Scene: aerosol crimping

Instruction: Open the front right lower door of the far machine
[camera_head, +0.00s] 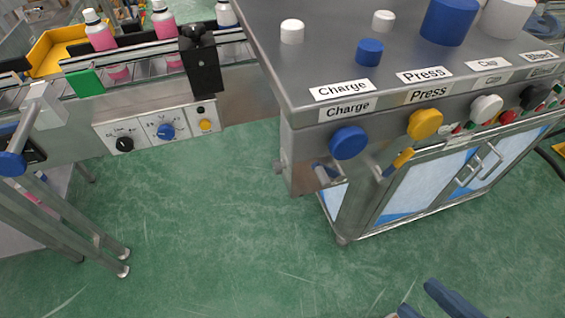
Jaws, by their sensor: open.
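A steel machine (270,60) with Charge and Press labels fills the right side. It is the only machine with lower doors in view; I cannot tell whether it is the far one. Under its panel are two framed doors with pale, partly blue panes, the left door (425,187) and the right door (515,152). Both look shut. Their upright bar handles stand side by side where the doors meet, the right handle (491,157) beside the left handle (467,171). My gripper (418,298) shows partly at the bottom edge, blue, open and empty, over the floor and apart from the doors.
A blue knob (348,142) and a yellow knob (425,123) jut from the machine's front, with levers below. A conveyor (150,75) with pink bottles and a control box stands left, its legs on the floor. The green floor (230,240) between is clear.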

